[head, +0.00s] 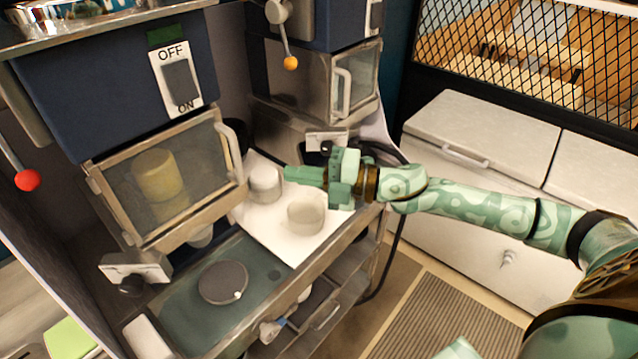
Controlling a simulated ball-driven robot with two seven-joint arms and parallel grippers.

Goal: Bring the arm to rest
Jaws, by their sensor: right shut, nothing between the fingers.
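My right arm (470,205) comes in from the right, green with a pale swirl pattern. Its gripper (290,175) is shut and empty. It points left over the counter, above a white sheet (290,245). A pale round cup or bowl (306,213) stands on the sheet just below the gripper, apart from the fingers as far as I can tell. A second pale round container (265,183) stands just left of the fingertips. My left gripper is not in view.
A dark blue machine (95,95) with an ON/OFF switch (180,80) and a glass-fronted compartment (165,185) stands left. Another machine (320,85) stands behind the gripper. A round dark disc (223,283) lies on the green counter. White cabinets (480,150) stand right; the floor mat (440,320) is clear.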

